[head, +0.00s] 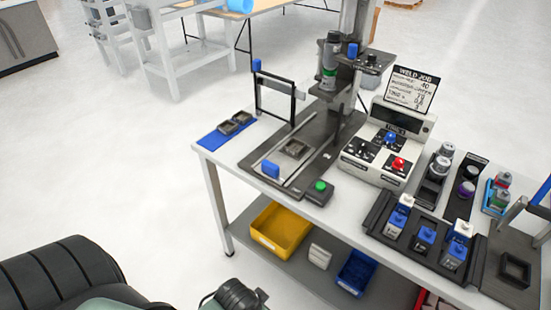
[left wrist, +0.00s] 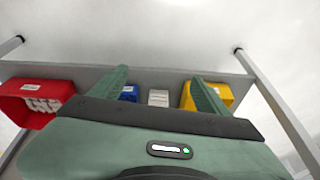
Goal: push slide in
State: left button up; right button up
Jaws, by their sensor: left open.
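The slide (head: 290,157) lies flat between pale rails on the dark base plate (head: 257,157) of a press-like station on the workbench. It carries a small dark square fixture (head: 297,148), and a blue handle (head: 270,170) stands at its front end. The slide sits forward of the station's column (head: 352,75). My left gripper (left wrist: 160,75) is open and empty in the left wrist view, below bench height, facing the lower shelf. The slide does not show in that view. My left gripper's fingers cannot be made out in the head view. My right gripper is not in view.
A blue mat (head: 225,132) with dark parts lies left. A yellow bin (head: 281,228) is on the shelf below.

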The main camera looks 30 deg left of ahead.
pick_arm(q)
jog(key=w+a+r+t+p, duration=0.1)
jog(key=w+r, duration=0.3)
jog(key=r, duration=0.3)
jog(key=n+t, duration=0.1)
jog(key=t, duration=0.8)
send_near(272, 163)
jog(key=shift+h, duration=0.4)
jog(key=x, duration=0.3)
jog(key=a+p+x, duration=0.1)
jog(key=x, duration=0.1)
jog(key=shift+s+f, duration=0.1)
jog(key=shift+f, duration=0.2)
jog(key=shift+w, duration=0.35)
jog(key=x, duration=0.6)
jog(key=shift+w+d+f, duration=0.15)
jog(key=shift+w+f, duration=0.05)
jog(key=shift+w, duration=0.15)
grip_shut()
